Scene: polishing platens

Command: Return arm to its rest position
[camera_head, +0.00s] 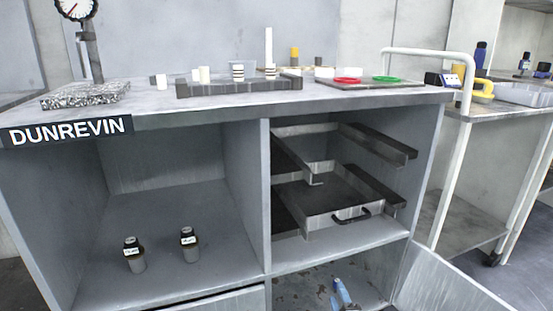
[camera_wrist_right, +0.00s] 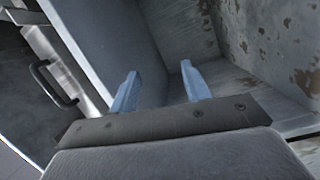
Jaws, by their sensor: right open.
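My right gripper (camera_head: 342,295) shows at the bottom of the head view, in front of the lower right compartment of the cabinet. Its blue fingers also show in the right wrist view (camera_wrist_right: 160,88), spread apart with nothing between them. In that view the fingers point toward grey cabinet panels. My left gripper is not in view.
A grey cabinet (camera_head: 263,180) fills the view. A drawer (camera_head: 320,212) with a dark handle sits above my right gripper. Two bottles (camera_head: 135,255) (camera_head: 189,238) stand in the left compartment. An open door panel (camera_head: 445,275) is at lower right, near a white-framed cart (camera_head: 463,165).

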